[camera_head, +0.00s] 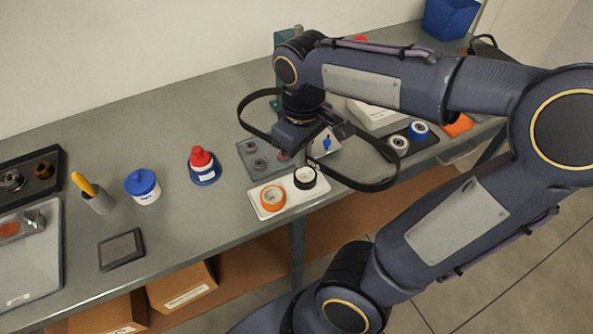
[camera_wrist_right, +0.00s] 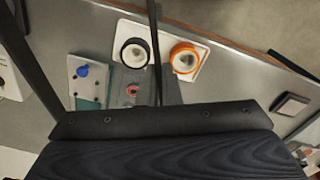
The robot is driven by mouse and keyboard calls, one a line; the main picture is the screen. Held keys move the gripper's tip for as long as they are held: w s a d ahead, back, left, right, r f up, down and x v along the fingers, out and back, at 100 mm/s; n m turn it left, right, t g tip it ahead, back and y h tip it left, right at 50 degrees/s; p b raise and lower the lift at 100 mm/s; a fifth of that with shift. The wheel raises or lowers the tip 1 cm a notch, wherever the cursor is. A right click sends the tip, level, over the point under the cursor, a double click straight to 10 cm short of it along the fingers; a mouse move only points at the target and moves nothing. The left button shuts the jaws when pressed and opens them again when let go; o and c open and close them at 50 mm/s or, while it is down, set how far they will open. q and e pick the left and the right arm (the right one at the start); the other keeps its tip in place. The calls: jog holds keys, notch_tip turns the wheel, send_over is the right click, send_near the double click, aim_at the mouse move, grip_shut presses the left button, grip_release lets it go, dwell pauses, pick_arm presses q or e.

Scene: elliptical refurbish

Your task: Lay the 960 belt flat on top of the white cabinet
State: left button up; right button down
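The 960 belt is a thin black loop (camera_head: 375,187). It hangs in the air over the bench, stretching to both sides of my right gripper (camera_head: 312,142). My right gripper appears shut on the belt, though the arm and hand partly hide the grip. In the right wrist view, a dark strand of the belt (camera_wrist_right: 156,45) runs up the middle, and a dark strip crosses the left side. No white cabinet can be clearly made out. My left gripper is not in view.
Below the belt, a white tray (camera_head: 265,212) holds an orange ring (camera_head: 272,198) and a black ring (camera_head: 305,177). A white box (camera_head: 378,116) and a dark tray with rollers (camera_head: 398,144) lie right. A red-capped bottle (camera_head: 202,165) and blue-lidded tub (camera_head: 143,186) stand left.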

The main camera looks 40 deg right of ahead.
jog(key=w+a+f+p, duration=0.1)
jog(key=w+a+f, duration=0.25)
jog(key=w, duration=0.45)
send_over(252, 178)
jog(key=f, duration=0.3)
jog(key=s+f, duration=0.1)
jog(key=f, duration=0.1)
jog(key=shift+d, duration=0.4)
jog(key=shift+w+f, duration=0.1)
jog(key=shift+w, duration=0.15)
jog(key=f, duration=0.2)
jog(key=w+f+p, duration=0.1)
jog(key=shift+a+f, duration=0.3)
jog(key=shift+f, duration=0.3)
